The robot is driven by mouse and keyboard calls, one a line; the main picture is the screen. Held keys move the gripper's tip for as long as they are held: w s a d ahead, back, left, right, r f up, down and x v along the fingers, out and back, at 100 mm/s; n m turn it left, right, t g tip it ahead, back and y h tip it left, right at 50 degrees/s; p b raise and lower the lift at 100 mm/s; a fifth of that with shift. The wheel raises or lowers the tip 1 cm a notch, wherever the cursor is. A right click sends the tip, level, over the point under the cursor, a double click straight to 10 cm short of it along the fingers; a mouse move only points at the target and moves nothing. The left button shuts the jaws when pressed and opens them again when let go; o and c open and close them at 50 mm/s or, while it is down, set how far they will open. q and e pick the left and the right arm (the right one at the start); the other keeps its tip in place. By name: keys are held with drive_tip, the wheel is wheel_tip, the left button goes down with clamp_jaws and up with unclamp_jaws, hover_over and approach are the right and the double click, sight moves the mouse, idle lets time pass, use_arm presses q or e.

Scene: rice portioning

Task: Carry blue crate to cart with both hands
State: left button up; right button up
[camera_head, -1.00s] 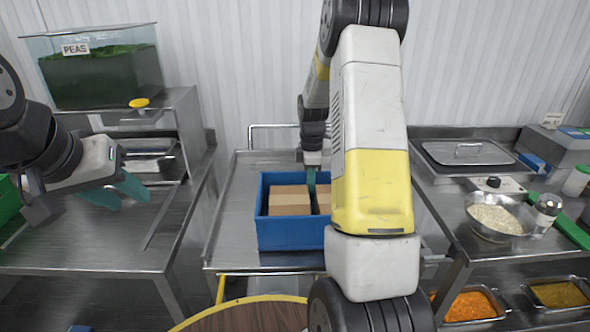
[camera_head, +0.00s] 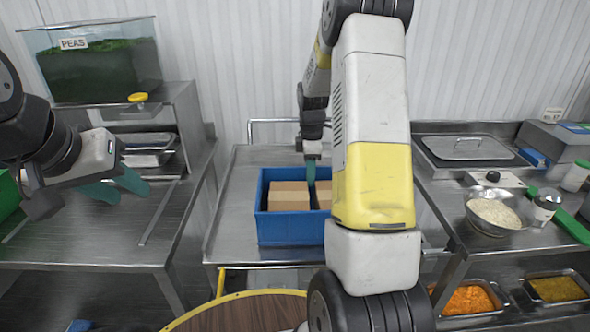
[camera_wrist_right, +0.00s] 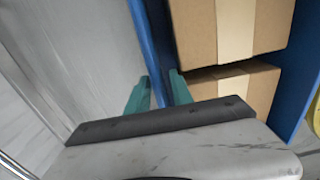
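The blue crate (camera_head: 290,231) stands on the steel cart (camera_head: 232,205) in the middle, with cardboard boxes (camera_head: 289,196) inside. Its right part is hidden behind my right arm. My right gripper (camera_head: 311,172) points down at the crate's far side. In the right wrist view its teal fingers (camera_wrist_right: 158,92) stand apart, one on each side of the crate's blue wall (camera_wrist_right: 147,38); a small gap seems to show beside the wall. My left gripper (camera_head: 118,188) is open and empty over the left steel table, well away from the crate.
A round wooden top (camera_head: 240,315) lies in front of the cart. The left counter carries a tank marked PEAS (camera_head: 100,65). The right counter holds a bowl of rice (camera_head: 494,214), a shaker (camera_head: 545,206) and a lidded pan (camera_head: 468,150).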

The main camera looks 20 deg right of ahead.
wheel_tip(320, 180, up, 10)
drive_tip(key=shift+r, duration=0.1)
drive_tip(key=s+a+r+m+t+y, duration=0.1)
drive_tip(key=s+a+r+m, duration=0.2)
drive_tip(key=s+r, duration=0.2)
drive_tip(key=s+a+r+m+t, duration=0.2)
drive_tip(key=s+a+r+m, duration=0.1)
drive_tip(key=s+r, duration=0.25)
drive_tip(key=s+a+m+t, duration=0.1)
drive_tip(key=s+a+m, duration=0.1)
drive_tip(key=s, duration=0.3)
drive_tip(key=s+a+m+t, duration=0.1)
drive_tip(key=s+a+m, duration=0.1)
drive_tip(key=s, duration=0.3)
drive_tip(key=s+a+m+t+y, duration=0.1)
drive_tip(key=s+a+m, duration=0.1)
drive_tip(key=s+m, duration=0.2)
drive_tip(key=shift+s+r+m, duration=0.3)
drive_tip(key=shift+s+r, duration=0.15)
drive_tip(key=shift+s, duration=0.1)
